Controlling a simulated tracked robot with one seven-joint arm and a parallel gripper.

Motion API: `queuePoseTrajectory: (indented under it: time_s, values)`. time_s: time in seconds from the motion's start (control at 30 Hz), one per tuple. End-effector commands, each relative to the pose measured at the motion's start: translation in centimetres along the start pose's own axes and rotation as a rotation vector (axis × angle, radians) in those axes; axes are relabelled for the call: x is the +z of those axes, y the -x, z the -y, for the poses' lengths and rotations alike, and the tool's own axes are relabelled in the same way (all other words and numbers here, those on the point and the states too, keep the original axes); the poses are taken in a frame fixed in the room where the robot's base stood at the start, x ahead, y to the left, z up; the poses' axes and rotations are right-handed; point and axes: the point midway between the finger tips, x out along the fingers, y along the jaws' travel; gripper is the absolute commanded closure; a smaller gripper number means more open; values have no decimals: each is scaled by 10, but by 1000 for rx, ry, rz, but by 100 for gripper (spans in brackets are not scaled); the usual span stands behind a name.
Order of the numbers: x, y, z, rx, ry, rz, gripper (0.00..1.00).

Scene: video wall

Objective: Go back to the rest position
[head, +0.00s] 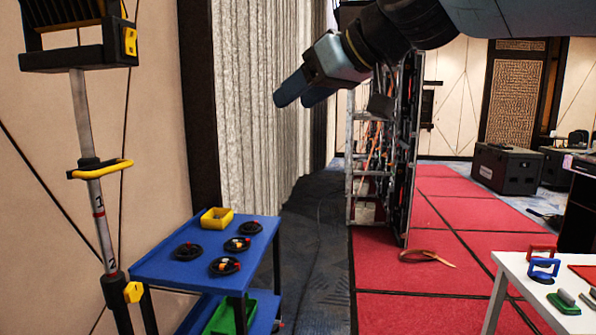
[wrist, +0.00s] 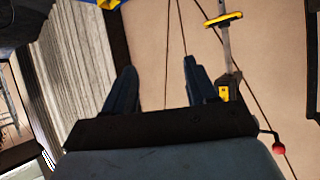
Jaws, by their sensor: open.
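My gripper (head: 305,97) hangs in the upper middle of the head view, at the end of my arm, which comes in from the upper right. Its two fingers point to the left and slightly down, with nothing between them. In the wrist view my gripper (wrist: 157,85) shows two dark fingers spread apart, with the beige wall behind the gap. It is up in the air, above and to the right of the blue table in the head view, touching nothing that I can see.
A blue table (head: 165,270) at lower left carries a yellow bin (head: 217,219) and several black discs. A stand with a yellow handle (head: 100,168) is at far left. A white table (head: 520,270) holds suction lifters at right.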

Motion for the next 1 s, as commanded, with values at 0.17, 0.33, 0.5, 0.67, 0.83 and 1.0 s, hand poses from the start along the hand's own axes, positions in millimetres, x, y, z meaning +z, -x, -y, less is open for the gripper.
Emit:
queuePoseTrajectory:
  time_s: [0.17, 0.33, 0.5, 0.67, 0.83, 1.0]
  values:
    - [81, 9, -42, 146, -132, 136, 43]
    - [159, 22, -69, 284, -267, 261, 43]
    - [237, 42, -87, 429, -411, 375, 43]
    - [297, 58, -93, 543, -524, 461, 43]
    - [330, 69, -93, 609, -592, 508, 43]
    - [338, 71, -93, 624, -607, 519, 43]
